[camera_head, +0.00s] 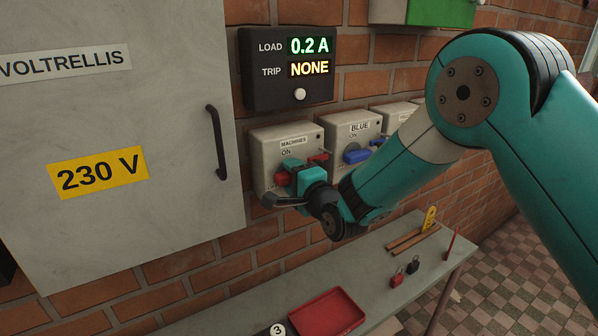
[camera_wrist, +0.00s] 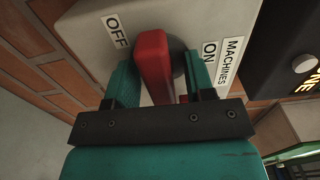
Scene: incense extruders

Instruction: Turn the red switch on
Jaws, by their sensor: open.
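The red switch (camera_head: 282,178) is on the grey box labelled MACHINES, mostly hidden behind my gripper (camera_head: 297,178) in the head view. In the wrist view the red switch handle (camera_wrist: 153,65) stands between the two teal fingers of my gripper (camera_wrist: 161,78). The fingers are open on either side of it, with a visible gap on the right. The OFF label (camera_wrist: 115,31) is on the left of the handle and the ON label (camera_wrist: 209,53) on the right. I cannot tell whether either finger touches the handle.
A black display (camera_head: 290,67) above reads load 0.2 A, trip NONE. The box with the blue switch (camera_head: 356,155) is close on the right. A grey cabinet (camera_head: 110,200) stands left. Below is a bench (camera_head: 255,310) with a red tray (camera_head: 325,313) and padlocks (camera_head: 397,279).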

